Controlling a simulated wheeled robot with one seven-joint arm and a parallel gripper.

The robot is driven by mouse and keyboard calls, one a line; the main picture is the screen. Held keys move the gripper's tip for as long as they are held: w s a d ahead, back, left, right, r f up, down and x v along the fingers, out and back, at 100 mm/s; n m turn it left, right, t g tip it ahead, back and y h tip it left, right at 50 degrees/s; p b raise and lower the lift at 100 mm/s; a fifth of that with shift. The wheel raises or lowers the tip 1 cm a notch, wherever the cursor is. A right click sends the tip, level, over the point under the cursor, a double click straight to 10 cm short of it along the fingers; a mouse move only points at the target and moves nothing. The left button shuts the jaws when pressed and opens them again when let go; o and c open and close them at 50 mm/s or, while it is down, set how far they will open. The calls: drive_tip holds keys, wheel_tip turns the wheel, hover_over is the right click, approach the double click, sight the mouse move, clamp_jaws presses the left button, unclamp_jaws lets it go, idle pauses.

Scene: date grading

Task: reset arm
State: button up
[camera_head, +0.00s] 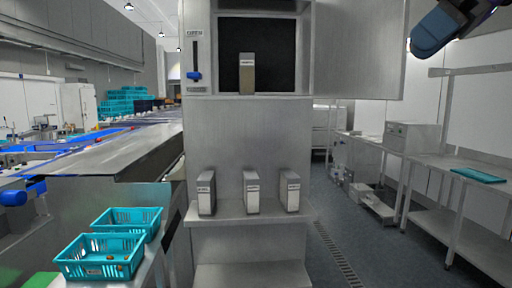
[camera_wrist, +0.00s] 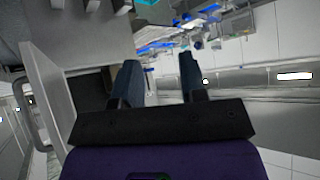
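My gripper (camera_head: 434,32) shows at the top right corner of the head view as blue finger parts, raised to the right of the open cabinet door. In the wrist view my gripper (camera_wrist: 158,68) has its two dark blue fingers spread apart with nothing between them. A grey cabinet (camera_head: 250,125) stands ahead, and its door (camera_head: 357,50) is swung open to the right. One grey carton (camera_head: 247,75) stands upright in its dark opening. My gripper is clear of the cartons in the head view.
Three labelled cartons (camera_head: 252,192) stand on a shelf below the opening. A blue lever (camera_head: 194,75) sits on the cabinet's left side. Teal baskets (camera_head: 102,255) stand at lower left beside a metal conveyor (camera_head: 110,155). A steel table (camera_head: 450,170) is at right; the floor between is open.

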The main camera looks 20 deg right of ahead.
drive_tip(key=w+a+f+m+h, duration=0.1)
drive_tip(key=a+f+m+h, duration=0.1)
drive_tip(key=f, duration=0.7)
drive_tip(key=w+a+f+m+g+h, duration=0.1)
drive_tip(key=a+f+m, duration=0.1)
drive_tip(key=f, duration=0.7)
drive_tip(key=w+a+f+m+g+h, duration=0.1)
drive_tip(key=a+f, duration=0.3)
drive_tip(key=f, duration=0.5)
drive_tip(key=shift+w+f+m+h, duration=0.3)
drive_tip(key=shift+w+m+h, duration=0.25)
drive_tip(key=shift+m+h, duration=0.2)
